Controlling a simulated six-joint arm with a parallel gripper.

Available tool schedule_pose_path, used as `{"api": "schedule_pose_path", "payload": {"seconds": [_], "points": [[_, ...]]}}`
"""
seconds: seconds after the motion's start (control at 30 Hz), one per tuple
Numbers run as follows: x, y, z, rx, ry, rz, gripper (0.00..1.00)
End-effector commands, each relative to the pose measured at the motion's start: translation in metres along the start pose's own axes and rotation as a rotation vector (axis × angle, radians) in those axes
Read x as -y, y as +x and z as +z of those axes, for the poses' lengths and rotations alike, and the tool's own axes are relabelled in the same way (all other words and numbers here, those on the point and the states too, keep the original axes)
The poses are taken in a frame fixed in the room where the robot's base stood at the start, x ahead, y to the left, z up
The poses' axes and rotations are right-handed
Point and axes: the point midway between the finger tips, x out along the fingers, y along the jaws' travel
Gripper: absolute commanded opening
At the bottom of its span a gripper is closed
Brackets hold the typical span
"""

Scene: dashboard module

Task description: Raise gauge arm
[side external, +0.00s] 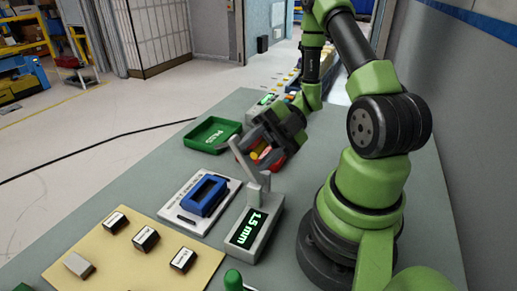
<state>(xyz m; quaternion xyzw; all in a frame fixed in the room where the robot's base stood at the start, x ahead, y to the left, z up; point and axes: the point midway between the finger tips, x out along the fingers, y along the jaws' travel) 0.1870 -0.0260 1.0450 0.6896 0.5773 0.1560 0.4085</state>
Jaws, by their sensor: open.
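The gauge (256,229) is a grey box with a green display reading "1.5 mm", standing on the table in front of my arm. A light grey upright and a slanted lever, the gauge arm (243,160), rise from its far end. The gauge arm tilts up to the left. My dark gripper (256,139) is open just above the gauge, with its fingers beside the upper part of the gauge arm. I cannot tell whether they touch it. My gripper partly hides the things behind it.
A blue part (205,196) sits on a white plate left of the gauge. A tan board (110,262) with several small blocks is at front left. A green knob (233,280) stands in front.

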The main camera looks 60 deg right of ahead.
Motion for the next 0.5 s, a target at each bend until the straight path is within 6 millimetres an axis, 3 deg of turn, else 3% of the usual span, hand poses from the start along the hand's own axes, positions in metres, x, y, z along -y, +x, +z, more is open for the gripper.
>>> {"api": "schedule_pose_path", "payload": {"seconds": [0.03,0.2,0.23,0.5], "points": [[0.0,-0.0001,0.0,0.0,0.0,0.0,0.42],[0.0,-0.0003,0.0,0.0,0.0,0.0,0.03],[0.0,-0.0003,0.0,0.0,0.0,0.0,0.0],[0.0042,-0.0019,-0.004,-0.001,0.002,0.0,0.0]]}}
